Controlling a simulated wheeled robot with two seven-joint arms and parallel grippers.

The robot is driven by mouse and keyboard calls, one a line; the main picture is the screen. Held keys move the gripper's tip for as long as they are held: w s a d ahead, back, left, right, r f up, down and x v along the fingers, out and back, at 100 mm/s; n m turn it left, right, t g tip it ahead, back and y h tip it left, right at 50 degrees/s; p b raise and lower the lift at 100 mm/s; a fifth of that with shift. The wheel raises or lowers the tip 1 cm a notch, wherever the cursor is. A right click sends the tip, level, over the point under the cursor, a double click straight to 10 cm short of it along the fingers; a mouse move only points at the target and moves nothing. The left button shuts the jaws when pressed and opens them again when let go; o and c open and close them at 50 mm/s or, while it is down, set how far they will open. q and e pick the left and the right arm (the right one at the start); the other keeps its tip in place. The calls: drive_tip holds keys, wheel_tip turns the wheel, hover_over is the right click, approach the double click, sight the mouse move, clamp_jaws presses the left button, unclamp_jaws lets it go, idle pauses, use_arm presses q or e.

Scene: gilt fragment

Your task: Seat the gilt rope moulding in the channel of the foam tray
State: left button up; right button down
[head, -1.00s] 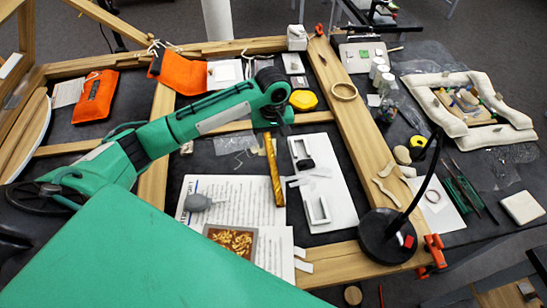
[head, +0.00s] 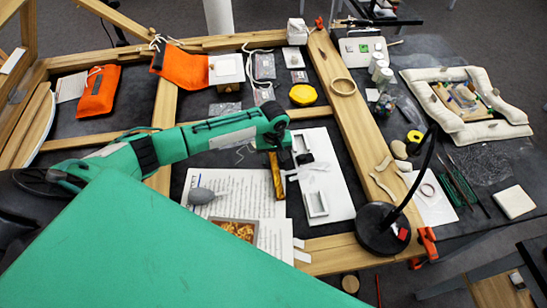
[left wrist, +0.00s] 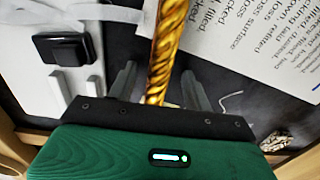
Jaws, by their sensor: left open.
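The gilt rope moulding (head: 277,180) is a narrow twisted gold bar lying beside a white slab, by the printed sheets. In the left wrist view the moulding (left wrist: 168,40) runs between my two grey fingers, with a gap on each side. My left gripper (head: 277,148) is open over the moulding's far end; its fingers (left wrist: 159,75) are apart and the arm hides part of that end. The white slab (head: 340,188), apparently the foam tray, lies just right of the moulding. It bears a dark block and a white rectangular piece; I cannot make out the channel. My right gripper is not in view.
Printed sheets (head: 232,184) with a grey bulb (head: 201,196) lie left of the moulding. A box of gold fragments (head: 237,230) is nearer. A wooden beam (head: 350,115) and a black lamp base (head: 382,229) stand right of the slab. Thin pale strips cross the slab.

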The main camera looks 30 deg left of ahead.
use_arm(q)
drive_tip(key=shift+c, duration=0.4)
drive_tip(key=c, duration=1)
